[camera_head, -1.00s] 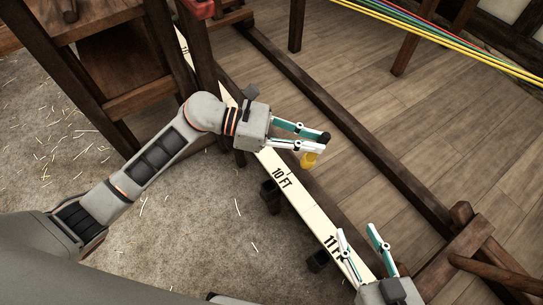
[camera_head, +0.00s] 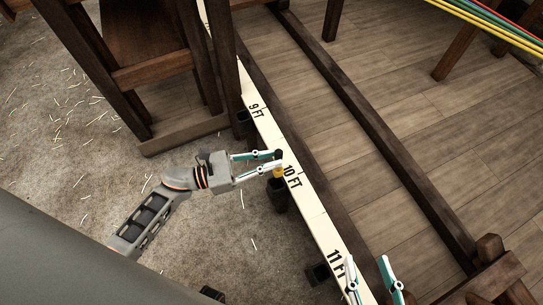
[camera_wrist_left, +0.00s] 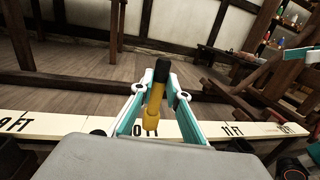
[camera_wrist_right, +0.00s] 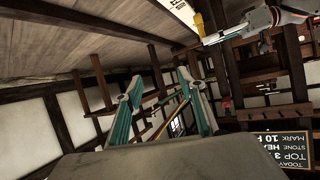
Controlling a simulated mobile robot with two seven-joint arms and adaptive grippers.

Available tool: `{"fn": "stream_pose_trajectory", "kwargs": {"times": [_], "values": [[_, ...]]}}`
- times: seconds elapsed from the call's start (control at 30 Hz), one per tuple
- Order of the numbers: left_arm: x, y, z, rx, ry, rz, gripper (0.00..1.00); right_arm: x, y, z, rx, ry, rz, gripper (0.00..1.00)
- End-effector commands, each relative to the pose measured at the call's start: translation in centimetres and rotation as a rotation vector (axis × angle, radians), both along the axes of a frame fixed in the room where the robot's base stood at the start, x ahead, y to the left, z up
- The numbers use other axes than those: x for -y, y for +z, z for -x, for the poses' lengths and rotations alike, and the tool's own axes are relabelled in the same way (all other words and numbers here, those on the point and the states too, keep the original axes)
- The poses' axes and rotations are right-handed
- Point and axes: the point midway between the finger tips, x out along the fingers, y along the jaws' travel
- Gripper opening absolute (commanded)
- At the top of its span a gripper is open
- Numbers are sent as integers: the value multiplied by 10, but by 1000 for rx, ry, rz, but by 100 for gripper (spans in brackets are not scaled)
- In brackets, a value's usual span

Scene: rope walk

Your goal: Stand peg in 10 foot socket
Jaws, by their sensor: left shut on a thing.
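The peg (camera_head: 278,172) is yellow with a black top. My left gripper (camera_head: 268,161) is shut on it and holds it roughly upright at the 10 FT mark; the peg also shows between the fingers in the left wrist view (camera_wrist_left: 154,100). The dark 10 foot socket (camera_head: 278,196) is on the near side of the white marked board (camera_head: 316,216), just below the peg in the head view. I cannot tell whether the peg's lower end is above the socket or inside it. My right gripper (camera_head: 368,262) is open and empty near the 11 FT mark.
Similar dark sockets sit at the 9 FT mark (camera_head: 242,123) and the 11 FT mark (camera_head: 318,274). A wooden frame (camera_head: 170,70) stands at the upper left. Coloured ropes (camera_head: 490,22) cross the upper right. Straw-strewn ground lies on the near side.

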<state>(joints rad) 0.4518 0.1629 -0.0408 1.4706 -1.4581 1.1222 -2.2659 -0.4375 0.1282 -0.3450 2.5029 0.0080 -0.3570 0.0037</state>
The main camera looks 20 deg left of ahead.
Motion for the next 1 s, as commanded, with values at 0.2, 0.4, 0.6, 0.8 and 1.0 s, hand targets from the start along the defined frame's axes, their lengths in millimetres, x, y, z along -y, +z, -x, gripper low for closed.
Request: {"fn": "stream_pose_trajectory", "kwargs": {"times": [0.2, 0.4, 0.6, 0.8, 1.0], "values": [[1, -20, 2, -9, 0, 2, 0, -9, -5, 3, -17, -13, -59, 40], [1, -34, 2, -9, -1, 3, 0, -18, -9, 8, -37, -32, -129, 40], [1, -49, 2, -9, 0, 2, 0, -27, -12, 12, -60, -51, -201, 40], [1, -65, 4, -11, -2, 0, 0, -34, -20, 18, -89, -73, -269, 40], [0, -79, 4, -12, -1, 0, 0, -51, -21, 23, -125, -129, -418, 40]]}}
